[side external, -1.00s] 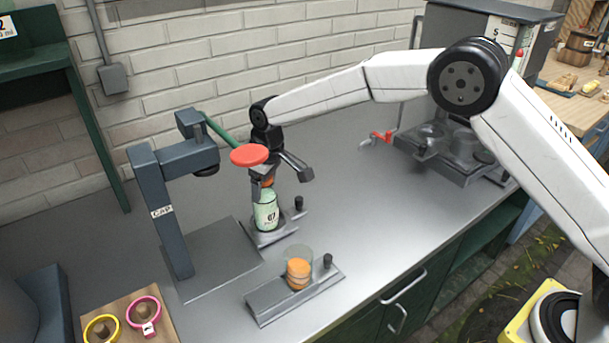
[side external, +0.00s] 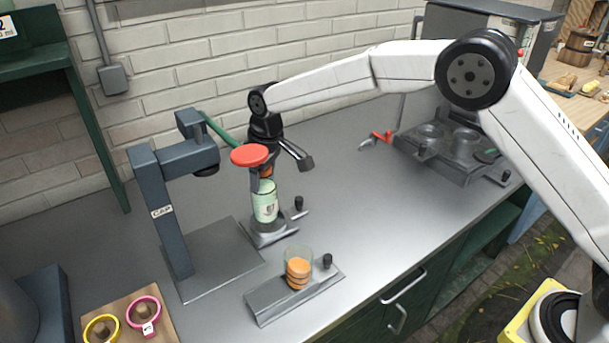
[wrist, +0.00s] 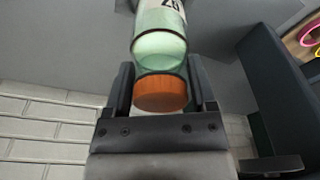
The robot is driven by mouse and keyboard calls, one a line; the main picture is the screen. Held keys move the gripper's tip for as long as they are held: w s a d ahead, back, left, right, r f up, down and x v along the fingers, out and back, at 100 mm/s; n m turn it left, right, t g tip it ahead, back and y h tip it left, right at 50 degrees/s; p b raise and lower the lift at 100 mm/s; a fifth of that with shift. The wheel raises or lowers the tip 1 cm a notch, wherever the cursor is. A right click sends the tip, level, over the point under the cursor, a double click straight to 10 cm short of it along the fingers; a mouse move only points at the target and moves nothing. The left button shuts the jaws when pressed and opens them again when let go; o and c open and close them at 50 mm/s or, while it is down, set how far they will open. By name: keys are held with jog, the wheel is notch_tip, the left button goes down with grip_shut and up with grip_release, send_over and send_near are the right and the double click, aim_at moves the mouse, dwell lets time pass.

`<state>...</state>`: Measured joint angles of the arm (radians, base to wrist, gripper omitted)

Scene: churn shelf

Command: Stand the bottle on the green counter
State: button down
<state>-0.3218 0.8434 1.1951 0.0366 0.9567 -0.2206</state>
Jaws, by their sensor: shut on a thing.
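The bottle (side external: 265,203) is pale green and see-through, with a dark-printed label and an orange cap. It is upright just above a small metal holder (side external: 270,236) on the grey worktop. My gripper (side external: 264,175) is shut on the bottle at its cap end, partly hidden by a red disc in the side view. In the wrist view the fingers (wrist: 160,84) stand on both sides of the orange cap (wrist: 160,94), and the bottle (wrist: 160,45) extends away from them. A green bench (side external: 30,50) stands at the upper left; I cannot tell whether it is the green counter.
The capping press (side external: 172,215) stands close left of the bottle, with a green lever and red disc (side external: 249,155) near my gripper. A second holder (side external: 292,292) bears a glass with orange contents.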

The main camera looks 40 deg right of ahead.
notch_tip(320, 180, up, 8)
jog(key=shift+d+r, duration=0.1)
jog(key=s+d+m, duration=0.2)
jog(key=s+d, duration=0.5)
jog(key=d, duration=0.5)
jog(key=s+d+m, duration=0.2)
jog(key=s+d, duration=0.4)
jog(key=d, duration=0.7)
jog(key=s+d+m, duration=0.2)
jog(key=s+d, duration=0.2)
jog(key=s, duration=0.4)
jog(key=shift+h, duration=0.4)
jog(key=shift+d+f, duration=0.15)
jog(key=shift+f, duration=2.7)
